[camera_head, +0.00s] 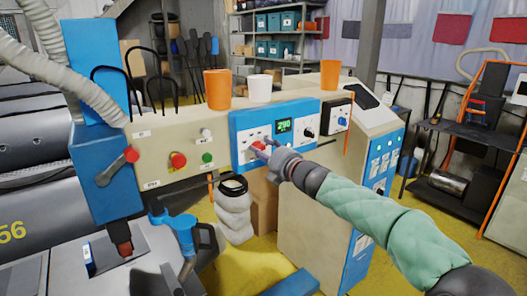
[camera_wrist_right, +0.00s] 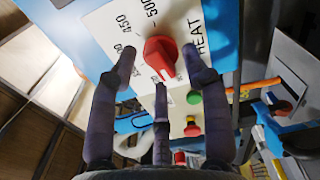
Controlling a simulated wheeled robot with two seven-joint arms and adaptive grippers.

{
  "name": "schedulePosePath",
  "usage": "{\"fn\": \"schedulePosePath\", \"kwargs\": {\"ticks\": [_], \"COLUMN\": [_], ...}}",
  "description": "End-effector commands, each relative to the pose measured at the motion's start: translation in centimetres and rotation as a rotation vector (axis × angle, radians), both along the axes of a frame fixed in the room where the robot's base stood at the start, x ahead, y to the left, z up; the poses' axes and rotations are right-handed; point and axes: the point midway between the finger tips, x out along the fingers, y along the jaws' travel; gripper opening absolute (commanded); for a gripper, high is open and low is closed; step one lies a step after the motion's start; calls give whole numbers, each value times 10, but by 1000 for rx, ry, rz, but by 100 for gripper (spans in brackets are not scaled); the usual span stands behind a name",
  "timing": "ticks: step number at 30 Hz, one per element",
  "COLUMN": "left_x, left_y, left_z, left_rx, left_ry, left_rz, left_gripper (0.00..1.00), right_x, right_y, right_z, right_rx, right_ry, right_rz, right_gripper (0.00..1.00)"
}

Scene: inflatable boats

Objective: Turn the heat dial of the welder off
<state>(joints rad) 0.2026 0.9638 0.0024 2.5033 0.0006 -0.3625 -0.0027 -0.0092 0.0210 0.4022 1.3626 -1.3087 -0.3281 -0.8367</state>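The red heat dial (camera_wrist_right: 160,52) sits on a white plate marked HEAT, with 450 and 500 on its scale, in the right wrist view. Its white pointer mark faces the lower side of the picture. In the head view the dial (camera_head: 257,147) is on the blue welder panel (camera_head: 245,122), beside a green lit display (camera_head: 284,126) that seems to read 290. My right gripper (camera_head: 268,151) is at the dial. In the wrist view its fingers (camera_wrist_right: 162,68) are spread around the dial with visible gaps, holding nothing. My left gripper is out of view.
Orange cups (camera_head: 217,89) and a white cup (camera_head: 259,88) stand on top. A dark rack (camera_head: 470,130) stands at right.

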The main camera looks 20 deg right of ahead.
Motion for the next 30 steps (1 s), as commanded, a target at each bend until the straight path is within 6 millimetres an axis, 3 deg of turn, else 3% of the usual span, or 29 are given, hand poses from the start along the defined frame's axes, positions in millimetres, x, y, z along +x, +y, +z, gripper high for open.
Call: {"fn": "schedulePosePath", "kwargs": {"ticks": [11,24,30], "left_x": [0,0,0], "left_y": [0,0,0], "left_z": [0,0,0], "left_rx": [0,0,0], "left_ry": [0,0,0], "left_rz": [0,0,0], "left_gripper": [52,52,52], "right_x": [-12,-82,-105], "right_y": [-6,-31,-39], "right_z": [3,2,1], "right_rx": [2,0,0], "right_ry": [-3,-3,-1], "right_rz": [-2,-3,-2], "right_gripper": [48,48,48]}}
